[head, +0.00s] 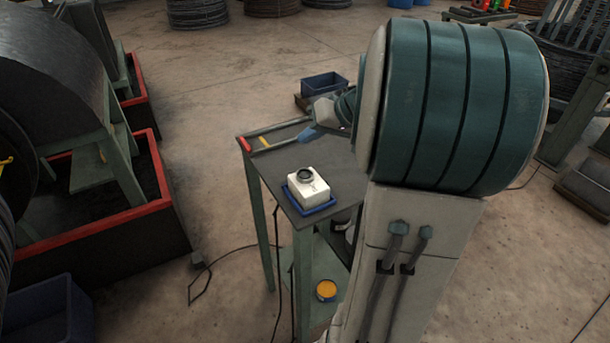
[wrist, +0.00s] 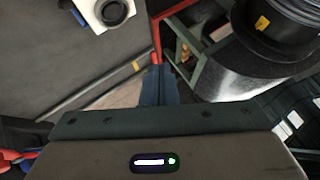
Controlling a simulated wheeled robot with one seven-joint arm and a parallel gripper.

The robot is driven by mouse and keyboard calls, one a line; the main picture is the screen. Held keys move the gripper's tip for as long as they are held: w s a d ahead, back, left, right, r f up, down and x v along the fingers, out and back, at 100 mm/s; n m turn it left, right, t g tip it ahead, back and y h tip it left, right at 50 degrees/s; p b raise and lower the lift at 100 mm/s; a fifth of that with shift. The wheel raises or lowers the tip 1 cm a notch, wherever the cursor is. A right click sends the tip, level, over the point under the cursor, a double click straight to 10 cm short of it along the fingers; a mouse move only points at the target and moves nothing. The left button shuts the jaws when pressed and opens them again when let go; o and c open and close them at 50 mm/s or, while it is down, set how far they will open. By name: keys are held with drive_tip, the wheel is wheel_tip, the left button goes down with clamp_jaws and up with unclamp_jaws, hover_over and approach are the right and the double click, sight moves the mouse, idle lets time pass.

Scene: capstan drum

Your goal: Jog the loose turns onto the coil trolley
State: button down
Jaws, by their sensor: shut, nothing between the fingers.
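A white control box (head: 312,187) with a black-ringed round button on top sits in a blue tray (head: 312,207) on a grey table. The box also shows at the top of the wrist view (wrist: 92,12). My gripper (head: 300,137), with blue fingers, is above the table's far part, beyond the box and apart from it. In the wrist view its fingers (wrist: 158,82) are together, with nothing held. A large dark drum (head: 40,65) stands at the left; the wrist view shows a dark drum with wire coils (wrist: 290,20). I cannot tell which thing is the coil trolley.
A rail with a yellow band and red end (head: 244,145) runs along the table (head: 275,172). A red-rimmed trough (head: 150,208) lies left, with floor between. A blue bin (head: 324,85) stands behind the table. An orange-topped tin (head: 326,290) is on the lower shelf.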

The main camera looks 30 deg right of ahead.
drive_tip(key=b, duration=0.4)
hover_over(309, 177)
wheel_tip(309, 177, down, 7)
drive_tip(key=shift+d+f, duration=0.1)
drive_tip(key=shift+f+b, duration=0.45)
drive_tip(key=shift+b, duration=0.35)
drive_tip(key=shift+f+b, duration=0.2)
drive_tip(key=shift+b, duration=0.15)
idle(0.9)
drive_tip(key=shift+f+b, duration=0.25)
drive_tip(key=shift+b, duration=0.2)
